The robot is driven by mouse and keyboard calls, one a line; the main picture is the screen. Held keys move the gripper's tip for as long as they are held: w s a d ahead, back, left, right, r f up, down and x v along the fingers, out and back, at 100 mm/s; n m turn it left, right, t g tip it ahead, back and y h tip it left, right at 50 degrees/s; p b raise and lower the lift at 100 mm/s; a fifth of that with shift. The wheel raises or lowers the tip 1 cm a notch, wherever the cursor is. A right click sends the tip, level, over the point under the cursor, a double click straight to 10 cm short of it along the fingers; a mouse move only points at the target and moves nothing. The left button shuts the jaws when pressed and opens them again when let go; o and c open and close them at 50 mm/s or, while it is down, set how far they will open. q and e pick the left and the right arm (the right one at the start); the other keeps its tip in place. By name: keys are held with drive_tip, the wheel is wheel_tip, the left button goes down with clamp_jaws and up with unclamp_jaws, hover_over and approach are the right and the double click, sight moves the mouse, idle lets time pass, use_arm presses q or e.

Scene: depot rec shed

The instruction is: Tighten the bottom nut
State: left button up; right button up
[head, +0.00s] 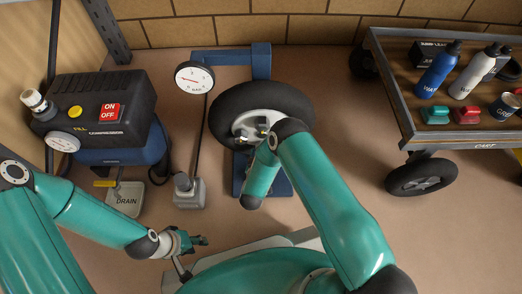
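A wheel with a black tyre (225,104) and a pale hub (244,123) is on a blue stand (261,61). Small dark parts (262,122) show on the hub; I cannot tell which is the bottom nut. My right arm covers the hub's lower right. Its forearm points down and left over the tyre, and its gripper is hidden. My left gripper (191,254) is below and left of the wheel, apart from it. Its fingers are spread and I see nothing between them.
A compressor (120,90) with a red on/off switch stands at left, a drain plate (125,200) below it. A round gauge (195,78) is left of the tyre; a grey block (189,193) stands below it. A cart (485,142) with bottles is at right. Floor between wheel and cart is clear.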

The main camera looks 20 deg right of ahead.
drive_tip(key=shift+a, duration=0.15)
drive_tip(key=shift+a, duration=0.1)
drive_tip(key=c, duration=1.1)
drive_tip(key=shift+c, duration=0.2)
